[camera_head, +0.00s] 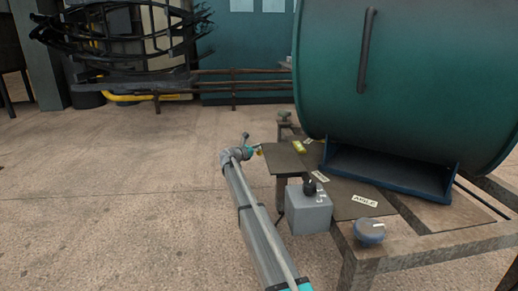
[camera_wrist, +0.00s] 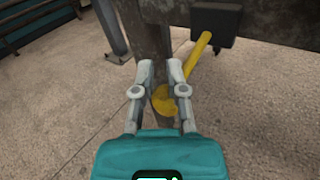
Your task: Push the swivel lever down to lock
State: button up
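The swivel lever (camera_wrist: 195,58) is a yellow rod with a rounded yellow end, running from a dark block (camera_wrist: 211,24) on a metal frame down and left in the wrist view. My gripper (camera_wrist: 160,67) is open, its two pale fingers apart. The lever's rounded end shows between the fingers, and the right finger overlaps part of the rod. I cannot tell whether they touch. In the head view my gripper (camera_head: 256,150) is small at the bench's left edge, with only a speck of yellow beside it.
A large teal drum (camera_head: 420,75) stands on the metal bench (camera_head: 345,205). A grey box with a black knob (camera_head: 308,212) and a blue-grey dial (camera_head: 370,231) sit along its near edge. A small yellow piece (camera_head: 299,147) lies on top. Floor (camera_head: 110,200) to the left is clear.

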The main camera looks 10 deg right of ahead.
jog(key=o, duration=0.6)
jog(key=shift+o, duration=0.2)
jog(key=v, duration=1.2)
